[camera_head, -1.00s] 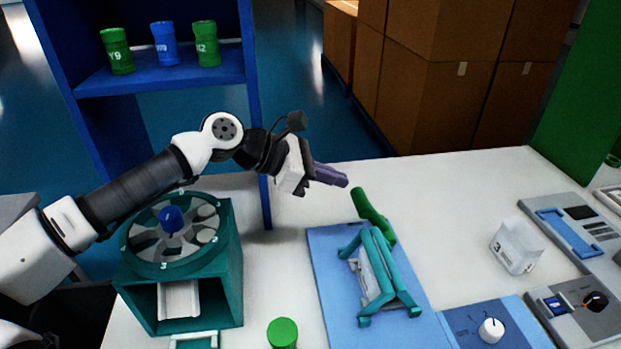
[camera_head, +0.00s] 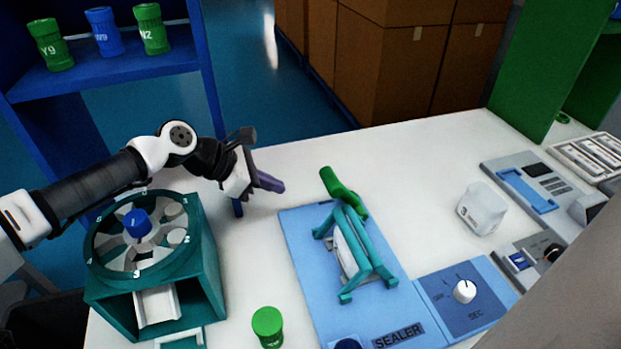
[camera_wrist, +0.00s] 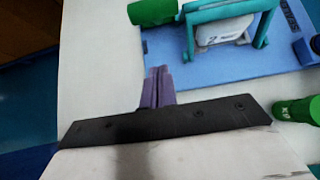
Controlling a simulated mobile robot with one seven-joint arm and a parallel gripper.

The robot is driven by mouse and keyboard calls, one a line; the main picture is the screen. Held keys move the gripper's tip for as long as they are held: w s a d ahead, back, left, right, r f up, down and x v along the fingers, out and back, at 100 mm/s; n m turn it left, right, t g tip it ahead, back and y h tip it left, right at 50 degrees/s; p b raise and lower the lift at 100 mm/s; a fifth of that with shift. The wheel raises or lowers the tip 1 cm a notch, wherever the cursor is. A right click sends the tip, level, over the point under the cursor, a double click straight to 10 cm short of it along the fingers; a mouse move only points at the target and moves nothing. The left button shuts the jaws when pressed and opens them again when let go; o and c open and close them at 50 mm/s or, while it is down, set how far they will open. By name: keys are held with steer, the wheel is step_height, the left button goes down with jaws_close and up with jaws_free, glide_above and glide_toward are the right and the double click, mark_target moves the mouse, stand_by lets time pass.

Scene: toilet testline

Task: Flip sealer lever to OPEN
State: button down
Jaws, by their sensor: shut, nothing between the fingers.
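The sealer (camera_head: 300,275) is a blue base with a teal frame (camera_head: 362,255), labelled SEALER at its front. Its green lever handle (camera_head: 343,192) sticks up at the back of the frame. A white piece (camera_head: 345,258) sits inside the frame. In the wrist view the green handle (camera_wrist: 152,11) is at the top, ahead of the fingertips, with the teal frame (camera_wrist: 190,50) to its right. My gripper (camera_head: 280,187) has purple fingers, shut and empty, left of the handle and apart from it. The fingers also show in the wrist view (camera_wrist: 158,75).
A teal rotary drum machine (camera_head: 200,260) stands at the left. A green-capped bottle (camera_head: 267,325) is in front. A dial panel (camera_head: 440,290) adjoins the sealer's right. A white container (camera_head: 482,208) stands farther right. The table between gripper and handle is clear.

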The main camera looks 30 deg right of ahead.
mark_target(344, 194)
steer(key=s+d+f+p, duration=0.2)
steer(key=d+p, duration=0.1)
steer(key=d, duration=0.5)
steer(key=shift+p, duration=0.35)
steer(key=shift+d+r, duration=0.1)
